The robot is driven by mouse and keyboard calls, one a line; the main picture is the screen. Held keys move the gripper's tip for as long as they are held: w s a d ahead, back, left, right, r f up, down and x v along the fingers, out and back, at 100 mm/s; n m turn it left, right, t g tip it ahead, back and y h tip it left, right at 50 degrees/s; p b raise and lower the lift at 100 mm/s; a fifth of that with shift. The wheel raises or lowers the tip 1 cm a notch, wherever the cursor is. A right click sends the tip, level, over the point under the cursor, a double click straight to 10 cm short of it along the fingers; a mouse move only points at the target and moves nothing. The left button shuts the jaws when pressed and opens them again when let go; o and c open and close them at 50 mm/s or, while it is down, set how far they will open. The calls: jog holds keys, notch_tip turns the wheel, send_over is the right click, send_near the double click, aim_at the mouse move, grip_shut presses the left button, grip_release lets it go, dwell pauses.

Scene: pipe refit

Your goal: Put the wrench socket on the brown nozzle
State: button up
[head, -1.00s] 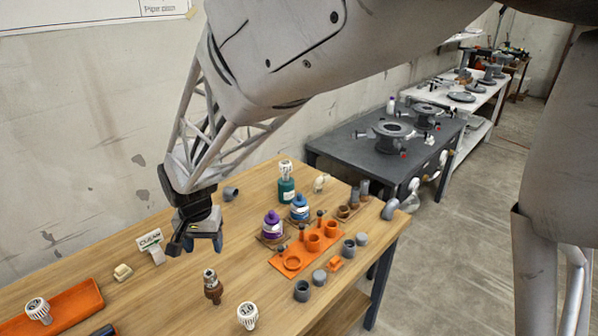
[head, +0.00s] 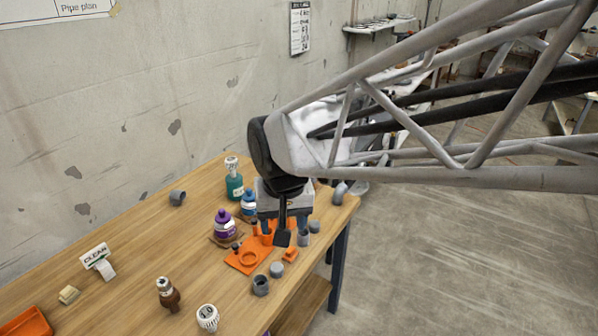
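The brown nozzle (head: 168,295) stands upright near the front of the wooden table, with a metallic, pale-topped upper part. I cannot tell for sure which piece is the wrench socket. My gripper (head: 284,229) is far to the right of the nozzle, pointing down over the right part of the orange holder (head: 247,260). Its two fingers look spread apart. A dark part of the gripper hangs in front of them and hides what is between and behind. No held thing is visible.
A white ribbed piece (head: 208,317) stands right of the nozzle. Grey cups (head: 261,286) stand beside the orange holder. A purple-capped bottle (head: 224,224) and a teal bottle (head: 234,186) stand behind. The table's left middle is mostly clear, with a CLEAN sign (head: 97,256).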

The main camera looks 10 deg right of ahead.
jog(key=s+d+r+t, duration=0.1)
jog(key=s+d, duration=1)
jog(key=shift+s+h, duration=0.3)
dwell(0.8)
